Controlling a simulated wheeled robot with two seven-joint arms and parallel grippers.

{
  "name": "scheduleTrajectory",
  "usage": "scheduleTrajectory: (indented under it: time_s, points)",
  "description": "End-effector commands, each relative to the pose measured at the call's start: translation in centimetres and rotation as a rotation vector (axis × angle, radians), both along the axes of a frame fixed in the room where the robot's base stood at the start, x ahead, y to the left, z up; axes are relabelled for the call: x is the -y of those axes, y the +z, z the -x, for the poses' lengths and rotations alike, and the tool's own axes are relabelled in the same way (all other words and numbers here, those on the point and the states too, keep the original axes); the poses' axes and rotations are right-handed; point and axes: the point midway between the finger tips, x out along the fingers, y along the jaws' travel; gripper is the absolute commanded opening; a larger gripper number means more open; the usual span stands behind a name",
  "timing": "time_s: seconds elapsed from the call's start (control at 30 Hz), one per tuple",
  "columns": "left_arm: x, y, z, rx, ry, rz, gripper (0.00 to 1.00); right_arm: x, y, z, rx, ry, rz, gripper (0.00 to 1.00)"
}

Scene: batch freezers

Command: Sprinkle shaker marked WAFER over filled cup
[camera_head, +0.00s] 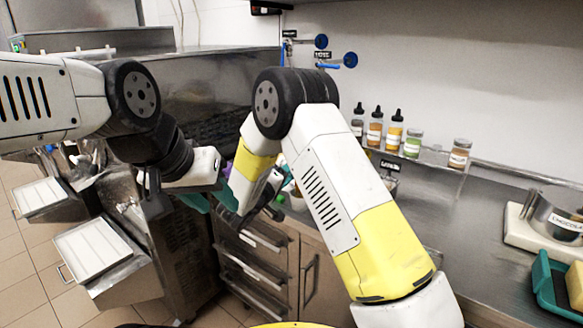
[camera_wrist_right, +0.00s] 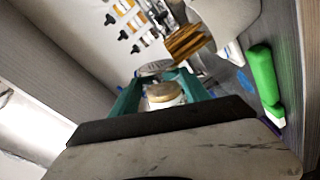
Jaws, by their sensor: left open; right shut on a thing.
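My left gripper (camera_head: 212,200) is open, with teal fingers pointing down, left of centre in the head view. My right gripper (camera_wrist_right: 160,90) is shut on a small jar-like shaker (camera_wrist_right: 163,92) with a tan top, seen between its teal fingers in the right wrist view. No label on it can be read there, so I cannot confirm the word WAFER. In the head view my right forearm and wrist hide the held shaker. I cannot make out the filled cup in either view.
Squeeze bottles (camera_head: 376,128) and small jars (camera_head: 459,154) stand along the back wall. A steel pot (camera_head: 554,214) and a teal tray (camera_head: 548,284) are at the right. The steel counter (camera_head: 455,215) between is mostly clear. A green object (camera_wrist_right: 264,78) lies right of the right gripper.

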Motion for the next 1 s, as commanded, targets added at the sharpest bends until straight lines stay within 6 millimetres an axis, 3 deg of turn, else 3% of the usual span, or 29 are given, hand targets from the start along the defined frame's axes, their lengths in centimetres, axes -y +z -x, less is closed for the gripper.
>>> scheduleTrajectory:
  time_s: [0.57, 0.83, 1.0]
  points:
    - [0.0, 0.0, 0.0, 0.0, 0.0, 0.0, 0.42, 0.1, -0.2, 0.1, 0.053, 0.0, -0.084, 0.12]
    - [0.0, 0.0, 0.0, 0.0, 0.0, 0.0, 0.42, 0.1, 1.4, 0.1, 0.053, 0.0, -0.084, 0.12]
    - [0.0, 0.0, 0.0, 0.0, 0.0, 0.0, 0.42, 0.1, 0.4, 0.1, 0.05, 0.0, -0.081, 0.12]
